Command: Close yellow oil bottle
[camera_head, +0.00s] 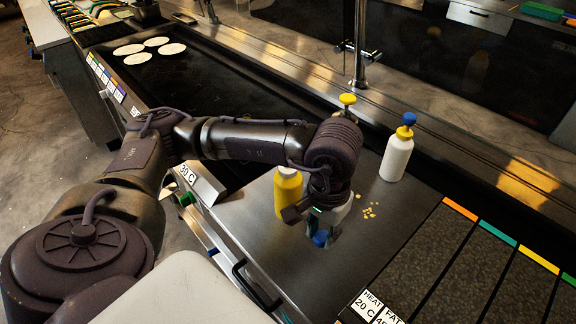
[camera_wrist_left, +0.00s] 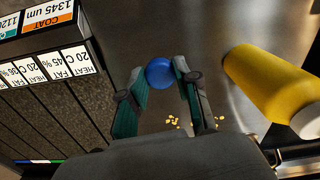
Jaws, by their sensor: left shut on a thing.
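The yellow oil bottle (camera_head: 288,196) stands upright on the steel counter, just left of my left gripper. Its top is white and no coloured cap shows on it. In the left wrist view the bottle (camera_wrist_left: 275,85) lies to the right of the fingers, apart from them. My left gripper (camera_head: 323,232) points down, shut on a round blue cap (camera_head: 320,239). In the left wrist view the blue cap (camera_wrist_left: 160,72) sits between the two fingertips (camera_wrist_left: 161,77). I cannot tell whether the cap touches the counter. My right gripper is not in view.
A white bottle (camera_head: 396,158) with a blue and yellow top stands to the right. A yellow-topped thing (camera_head: 347,100) is partly hidden behind my arm. Yellow crumbs (camera_head: 369,211) lie on the counter (camera_head: 270,255). Pale discs (camera_head: 138,58) rest on the dark griddle (camera_head: 215,85).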

